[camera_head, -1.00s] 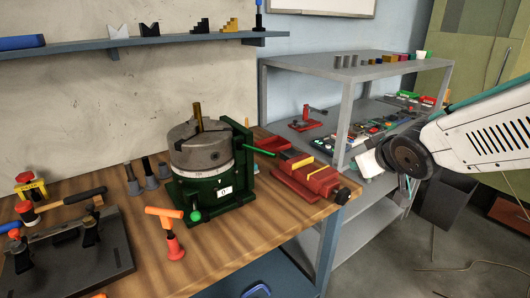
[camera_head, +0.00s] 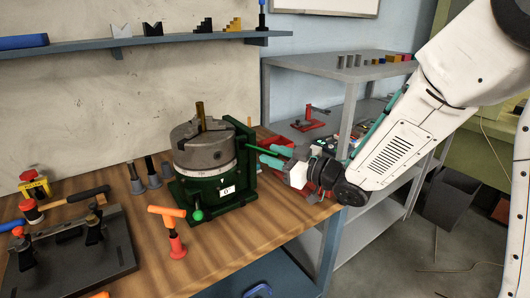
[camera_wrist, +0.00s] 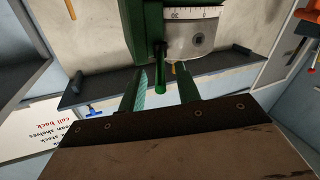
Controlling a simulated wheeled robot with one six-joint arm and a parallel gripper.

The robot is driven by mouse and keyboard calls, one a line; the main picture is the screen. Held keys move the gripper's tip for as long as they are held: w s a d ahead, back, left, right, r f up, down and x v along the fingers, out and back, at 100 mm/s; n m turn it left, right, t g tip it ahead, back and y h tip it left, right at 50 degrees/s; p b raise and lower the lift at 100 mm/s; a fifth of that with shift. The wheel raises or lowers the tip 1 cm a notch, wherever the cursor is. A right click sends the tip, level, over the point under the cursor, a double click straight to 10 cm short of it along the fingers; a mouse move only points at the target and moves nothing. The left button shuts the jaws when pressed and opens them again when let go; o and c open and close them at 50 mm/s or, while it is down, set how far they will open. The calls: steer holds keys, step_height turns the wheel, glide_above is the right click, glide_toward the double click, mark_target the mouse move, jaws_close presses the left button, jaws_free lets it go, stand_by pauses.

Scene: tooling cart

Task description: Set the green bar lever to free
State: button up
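The green bar lever (camera_head: 258,148) sticks out from the right side of the green rotary table (camera_head: 240,172), which carries a grey chuck (camera_head: 203,150). In the wrist view the lever (camera_wrist: 160,75) points toward the camera, between the lines of my two teal fingers. My gripper (camera_head: 271,155) is open beside the lever's outer end. The fingers in the wrist view (camera_wrist: 161,88) stand apart on either side of the lever, and no contact is clear. A second lever with a green knob (camera_head: 197,215) sits at the table's front.
An orange-handled tool (camera_head: 169,222) stands in front of the rotary table. A grey shelf unit (camera_head: 345,68) stands behind. The wooden bench (camera_head: 240,240) is clear at front right.

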mark_target(265, 152)
steer(key=shift+x, duration=1.6)
jaws_close()
